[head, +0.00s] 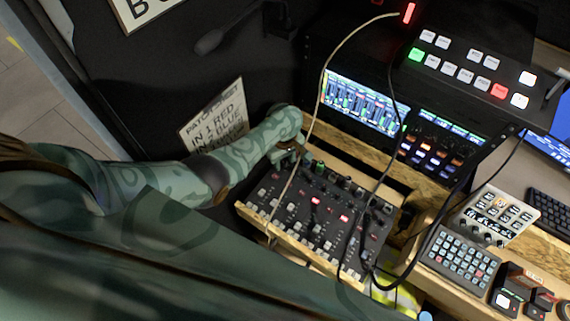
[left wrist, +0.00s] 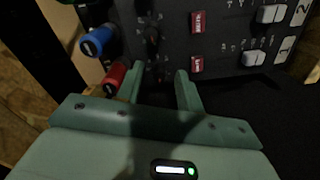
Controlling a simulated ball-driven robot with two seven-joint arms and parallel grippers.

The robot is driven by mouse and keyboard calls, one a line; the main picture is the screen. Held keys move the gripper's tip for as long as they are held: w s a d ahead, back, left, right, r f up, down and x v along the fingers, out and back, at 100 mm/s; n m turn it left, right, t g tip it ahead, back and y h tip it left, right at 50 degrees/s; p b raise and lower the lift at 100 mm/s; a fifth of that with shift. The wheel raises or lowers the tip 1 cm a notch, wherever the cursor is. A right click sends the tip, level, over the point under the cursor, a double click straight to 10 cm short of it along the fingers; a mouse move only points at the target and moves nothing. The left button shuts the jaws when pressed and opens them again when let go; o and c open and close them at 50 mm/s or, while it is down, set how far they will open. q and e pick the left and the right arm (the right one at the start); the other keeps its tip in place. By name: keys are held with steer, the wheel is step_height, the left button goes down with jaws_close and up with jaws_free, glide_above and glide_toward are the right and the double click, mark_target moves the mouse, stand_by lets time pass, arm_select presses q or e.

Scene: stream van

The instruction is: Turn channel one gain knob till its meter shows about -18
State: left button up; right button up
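The black mixer (head: 325,215), with rows of small knobs and lit red keys, sits in a wooden frame. My left gripper (head: 285,155) is at its upper left corner. In the left wrist view, its fingers (left wrist: 160,72) are apart, with a gap between their tips, and point at the panel (left wrist: 225,42). A small dark knob (left wrist: 152,38) shows just beyond the tips; I see no contact. Channel labels 1 and 2 are at the right there. A screen with coloured level bars (head: 365,105) stands behind the mixer; its figures are unreadable. My right gripper is not in view.
A blue plug (left wrist: 95,42) and a red plug (left wrist: 115,78) stick out beside my left fingers. A pale cable (head: 322,85) and dark cables hang across the mixer. A patch list sign (head: 215,115) stands behind my left arm. A keypad (head: 457,260) is at the right.

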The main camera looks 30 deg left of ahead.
arm_select(q)
steer(key=shift+f, duration=0.25)
jaws_close()
